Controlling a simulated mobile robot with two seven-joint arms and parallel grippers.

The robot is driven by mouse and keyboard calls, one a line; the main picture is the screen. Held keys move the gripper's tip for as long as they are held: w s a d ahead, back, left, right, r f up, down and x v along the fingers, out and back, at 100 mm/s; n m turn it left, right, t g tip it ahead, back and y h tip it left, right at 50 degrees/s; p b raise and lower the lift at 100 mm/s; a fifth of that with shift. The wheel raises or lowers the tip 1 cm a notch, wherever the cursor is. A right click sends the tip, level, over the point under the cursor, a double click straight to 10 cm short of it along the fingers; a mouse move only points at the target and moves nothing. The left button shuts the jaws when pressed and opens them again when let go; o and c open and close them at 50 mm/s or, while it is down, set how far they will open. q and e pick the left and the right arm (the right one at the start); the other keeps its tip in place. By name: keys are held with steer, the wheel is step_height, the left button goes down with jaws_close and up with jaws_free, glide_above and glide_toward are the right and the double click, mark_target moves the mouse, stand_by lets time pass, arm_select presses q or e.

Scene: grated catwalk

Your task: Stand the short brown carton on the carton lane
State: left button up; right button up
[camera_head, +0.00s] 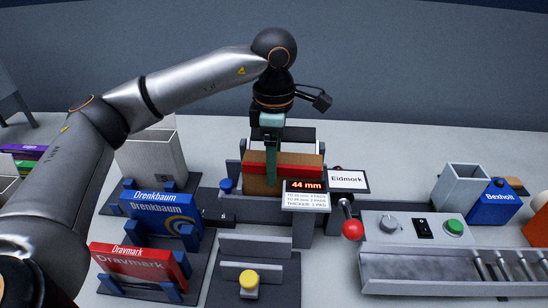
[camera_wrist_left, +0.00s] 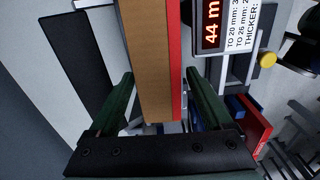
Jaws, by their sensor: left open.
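A brown carton with a red face or strip (camera_head: 296,171) stands at the measuring station in the middle of the head view, behind the display. It also shows in the left wrist view (camera_wrist_left: 148,60), running down between the fingers. My left gripper (camera_head: 271,165) points down at the carton, with one green finger in front of it. In the wrist view my left gripper (camera_wrist_left: 161,85) is open, one finger on each side of the carton, with visible gaps. I cannot tell which surface is the carton lane. My right gripper is not in view.
The display (camera_head: 306,186) reads 44 mm, beside an Eidmork sign (camera_head: 347,180). Blue Drenkbaum (camera_head: 160,215) and red Dravmark (camera_head: 135,263) boxes stand in holders at left. A yellow button (camera_head: 249,280) is in front. A red-knobbed lever (camera_head: 352,229) and control panel (camera_head: 410,226) stand right.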

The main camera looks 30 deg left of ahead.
arm_select(q)
step_height(320, 180, up, 13)
steer(key=p, duration=0.2)
steer(key=shift+f, duration=0.2)
